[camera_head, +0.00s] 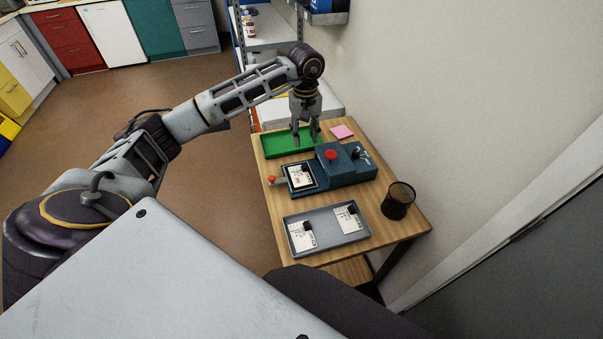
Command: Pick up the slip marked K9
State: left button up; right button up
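Two white slips, each with a black knob or clip, lie in the grey tray: a left slip (301,238) and a right slip (345,221). A third white slip (298,179) with a black clip lies on the dark pad at the left of the blue-grey device (345,172). The print on all of them is too small to read, so I cannot tell which is K9. My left gripper (306,140) points down above the near side of the green tray, behind the device. Its fingers are apart with nothing seen between them. My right gripper is not in view.
The grey tray (336,240) is at the front of the wooden table (273,208). The green tray (274,145) and a pink pad (342,131) are at the back. A black mesh cup (398,201) stands at the right edge, near the wall. A red-knobbed lever (272,179) sticks out left.

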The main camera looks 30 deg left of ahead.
pick_arm(q)
send_over(304, 166)
notch_tip(304, 166, down, 8)
jog(key=shift+d+r+p, duration=0.1)
jog(key=shift+p, duration=0.2)
jog(key=shift+s+f, duration=0.1)
jog(key=shift+f, duration=0.95)
notch_tip(304, 166, down, 3)
jog(key=shift+r+p, duration=0.15)
jog(key=shift+p, duration=0.35)
jog(key=shift+f, duration=0.6)
grip_shut()
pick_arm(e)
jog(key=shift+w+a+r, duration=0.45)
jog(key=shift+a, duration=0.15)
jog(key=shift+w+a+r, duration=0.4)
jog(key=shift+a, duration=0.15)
